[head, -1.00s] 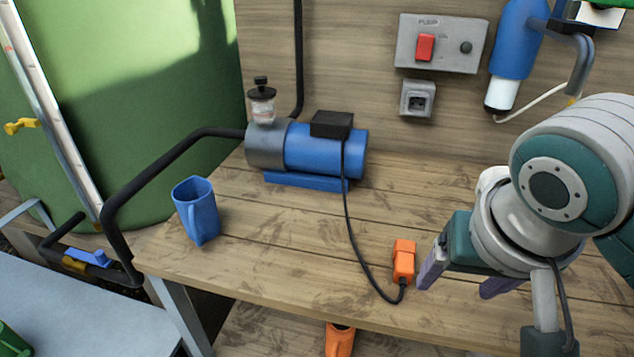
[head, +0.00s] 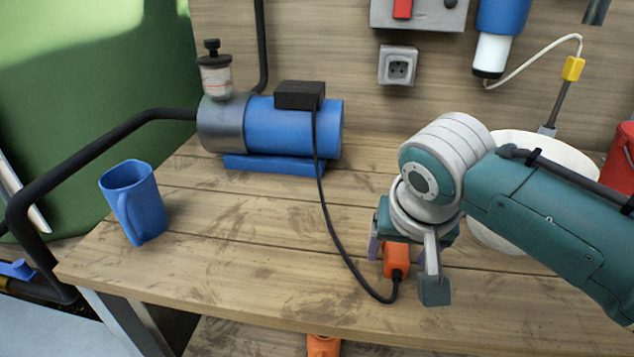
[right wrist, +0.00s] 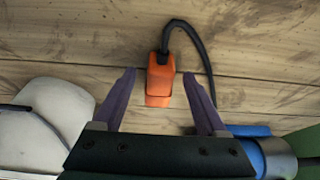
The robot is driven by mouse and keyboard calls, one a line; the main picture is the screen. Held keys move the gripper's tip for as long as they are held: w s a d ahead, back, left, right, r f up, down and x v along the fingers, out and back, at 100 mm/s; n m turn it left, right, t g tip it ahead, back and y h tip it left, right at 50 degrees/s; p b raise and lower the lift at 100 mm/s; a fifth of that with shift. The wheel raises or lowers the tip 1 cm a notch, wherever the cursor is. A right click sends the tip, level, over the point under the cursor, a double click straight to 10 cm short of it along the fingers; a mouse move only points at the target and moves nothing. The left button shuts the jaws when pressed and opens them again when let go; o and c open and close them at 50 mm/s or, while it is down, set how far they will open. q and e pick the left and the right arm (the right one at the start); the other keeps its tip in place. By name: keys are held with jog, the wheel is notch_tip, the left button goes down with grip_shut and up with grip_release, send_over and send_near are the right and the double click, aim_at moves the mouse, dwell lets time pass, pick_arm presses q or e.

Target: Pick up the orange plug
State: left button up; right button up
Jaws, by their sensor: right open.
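The orange plug (head: 396,259) lies on the wooden workbench with its black cord running back to the blue pump. My right gripper (head: 398,252) is over the plug in the head view, and its body hides part of the plug. In the right wrist view the plug (right wrist: 160,78) shows between and slightly beyond the two purple fingertips (right wrist: 160,80). The fingers are spread, with clear gaps on both sides of the plug. My left gripper is not in view.
A blue mug (head: 135,203) stands at the left. A white rounded object (head: 545,150) is behind my right arm. Bare wood lies between mug and cord.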

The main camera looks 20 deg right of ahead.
jog(key=shift+w+d+f, duration=0.1)
jog(key=shift+w+f, duration=0.1)
jog(key=shift+f, duration=0.35)
grip_shut()
jog(key=shift+r, duration=0.1)
